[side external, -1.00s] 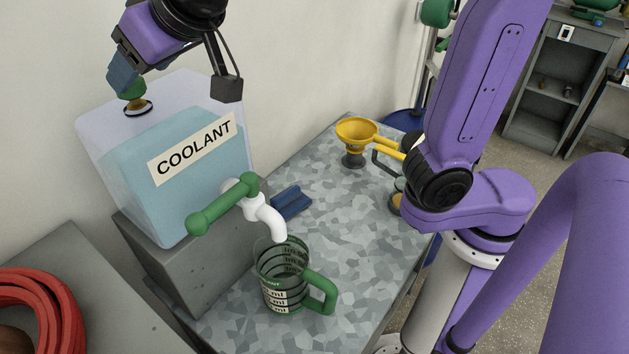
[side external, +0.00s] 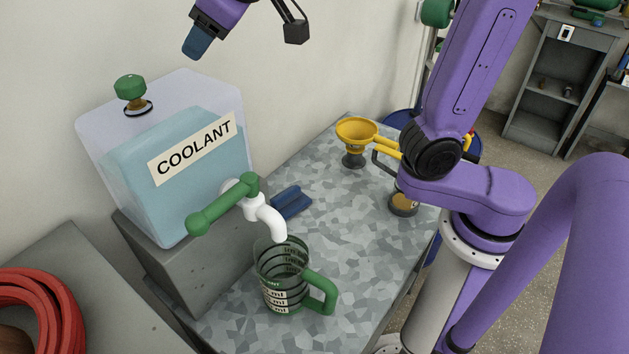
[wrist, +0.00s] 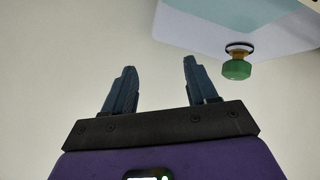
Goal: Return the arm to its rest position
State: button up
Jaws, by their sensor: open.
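My gripper (side external: 196,44) is at the top of the side external view, above and to the right of the green cap, and apart from it. In the wrist view my gripper (wrist: 159,78) shows two separated blue fingers with nothing between them. The green cap (side external: 130,87) stands on a brass neck on top of the coolant tank (side external: 110,130). The cap also shows in the wrist view (wrist: 236,69), to the right of the fingers. The top of my wrist is cut off by the frame edge in the side view.
The tank, part full of blue liquid, sits on a grey block (side external: 180,265). A white tap (side external: 265,212) with a green handle hangs over a measuring jug (side external: 283,280). A yellow funnel (side external: 357,132), a blue cloth-like item (side external: 291,202) and red hose (side external: 40,310) are nearby. The wall is behind.

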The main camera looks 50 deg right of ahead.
jog(key=s+d+f+n+g, duration=0.2)
jog(key=s+d+f+n, duration=0.1)
jog(key=d, duration=0.5)
jog(key=s+d+f+n+g, duration=0.2)
jog(key=s+d+f+g, duration=0.1)
jog(key=s+f, duration=0.6)
jog(key=s+d+f+n+g, duration=0.2)
jog(key=s+f+g, duration=0.2)
jog(key=s+f, duration=0.5)
jog(key=s, duration=0.4)
jog(key=shift+s+d+f+y, duration=0.15)
jog(key=shift+s+d+y, duration=0.15)
jog(key=shift+s+d, duration=0.1)
